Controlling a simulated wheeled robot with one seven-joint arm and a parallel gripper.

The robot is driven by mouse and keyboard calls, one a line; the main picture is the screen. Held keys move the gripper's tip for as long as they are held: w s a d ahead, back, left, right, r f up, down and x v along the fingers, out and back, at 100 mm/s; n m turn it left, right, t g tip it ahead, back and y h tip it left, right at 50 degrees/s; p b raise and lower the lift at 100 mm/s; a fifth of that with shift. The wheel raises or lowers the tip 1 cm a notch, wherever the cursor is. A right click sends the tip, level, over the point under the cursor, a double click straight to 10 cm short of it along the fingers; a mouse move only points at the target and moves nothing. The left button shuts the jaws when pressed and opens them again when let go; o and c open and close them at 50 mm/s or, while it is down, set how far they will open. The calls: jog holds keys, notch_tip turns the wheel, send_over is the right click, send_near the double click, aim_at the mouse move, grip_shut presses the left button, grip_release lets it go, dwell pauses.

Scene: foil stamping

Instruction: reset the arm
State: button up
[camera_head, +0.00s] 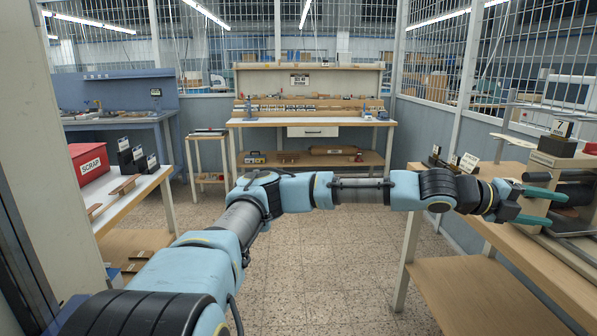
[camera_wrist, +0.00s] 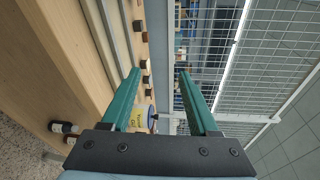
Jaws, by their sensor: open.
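My arm stretches across the head view from the lower left to the right. Past the fingers are the bench top (camera_wrist: 50,65), a yellow-labelled round item (camera_wrist: 140,118) and the wire mesh wall. The view there is turned on its side.
A red SCRAP box (camera_head: 88,163) and dark labelled holders (camera_head: 137,160) stand on the left table. A wooden workbench (camera_head: 312,122) with a shelf of stamps stands at the back. Small labelled blocks (camera_head: 466,163) sit on the right bench. The tiled floor (camera_head: 320,260) between is clear.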

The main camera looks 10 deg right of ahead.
jog(key=s+a+f+m+y, duration=0.25)
jog(key=s+f+m, duration=0.25)
jog(key=m, duration=0.3)
jog(key=w+a+f+m+y, duration=0.3)
jog(key=a+f+m+y, duration=0.3)
jog(key=a+f+m, duration=0.85)
jog(key=w+a+r+m+t+y, duration=0.2)
jog(key=w+a+m, duration=0.1)
jog(key=a, duration=0.8)
jog(key=w+a+r+m+t+y, duration=0.15)
jog(key=w+a, duration=0.25)
jog(key=a, duration=0.6)
jog(key=w+a+r+m+t+y, duration=0.1)
jog(key=w+a+r+m+y, duration=0.15)
jog(key=a, duration=0.85)
jog(key=s+a+r+m+y, duration=0.1)
jog(key=a+r+m, duration=0.2)
jog(key=a, duration=0.8)
notch_tip(320, 180, up, 2)
jog(key=shift+s+a+r+m+t, duration=0.25)
jog(key=shift+s+m+t, duration=0.1)
jog(key=shift+t, duration=0.1)
